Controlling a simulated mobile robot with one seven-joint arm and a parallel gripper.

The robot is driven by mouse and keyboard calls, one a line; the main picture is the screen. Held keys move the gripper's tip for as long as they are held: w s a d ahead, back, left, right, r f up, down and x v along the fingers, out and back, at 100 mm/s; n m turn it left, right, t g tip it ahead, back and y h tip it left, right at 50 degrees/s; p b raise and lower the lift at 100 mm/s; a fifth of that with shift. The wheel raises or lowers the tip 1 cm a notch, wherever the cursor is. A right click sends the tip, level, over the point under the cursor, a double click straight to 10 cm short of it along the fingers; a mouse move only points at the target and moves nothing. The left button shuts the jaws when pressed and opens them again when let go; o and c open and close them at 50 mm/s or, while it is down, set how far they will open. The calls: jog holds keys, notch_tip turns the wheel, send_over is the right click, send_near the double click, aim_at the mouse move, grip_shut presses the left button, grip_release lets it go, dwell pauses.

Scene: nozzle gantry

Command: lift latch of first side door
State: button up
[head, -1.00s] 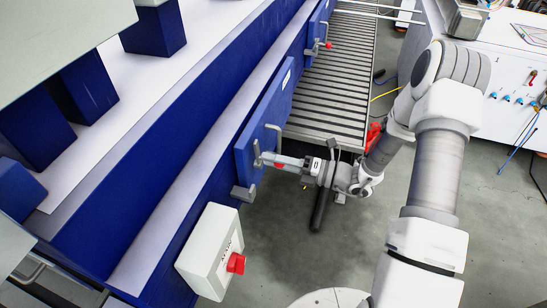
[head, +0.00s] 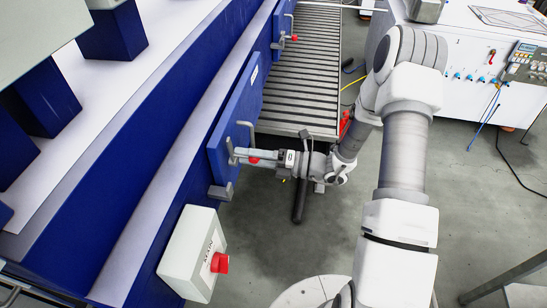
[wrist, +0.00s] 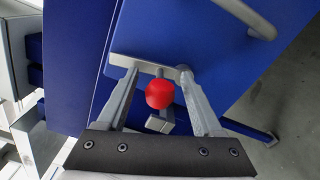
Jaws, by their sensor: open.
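The first side door (head: 228,135) is a blue panel on the side of the blue machine, and it also shows in the wrist view (wrist: 200,40). Its latch is a grey bar (wrist: 150,67) with a red knob (wrist: 159,94). The red knob also shows in the head view (head: 254,160). My gripper (head: 238,155) is at the door's face, over the latch. In the wrist view my gripper (wrist: 157,80) is open, one finger on each side of the red knob. The fingertips reach the grey bar; I cannot tell whether they touch it.
A grey box with a red switch (head: 219,262) stands close in front of the door. A bent grey handle (head: 247,128) sticks out of the door. A roller conveyor (head: 302,75) runs behind. Another blue door with a red knob (head: 294,37) is farther along.

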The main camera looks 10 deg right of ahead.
jog(key=b+v, duration=0.2)
jog(key=v, duration=1.5)
jog(key=shift+d, duration=0.2)
jog(key=s+a+r+n+g+h, duration=0.75)
jog(key=s+r+n, duration=0.2)
jog(key=n, duration=0.95)
jog(key=s+d+r+n+t+h, duration=0.1)
jog(key=s+r+n+t+h, duration=0.2)
jog(key=n, duration=0.5)
jog(key=s+d+r+n+t+h, duration=0.2)
jog(key=r+n+h, duration=0.4)
jog(key=n, duration=0.3)
jog(key=shift+s+r+t, duration=0.65)
jog(key=shift+r+t, duration=0.2)
jog(key=shift+t, duration=0.1)
jog(key=shift+h, duration=0.25)
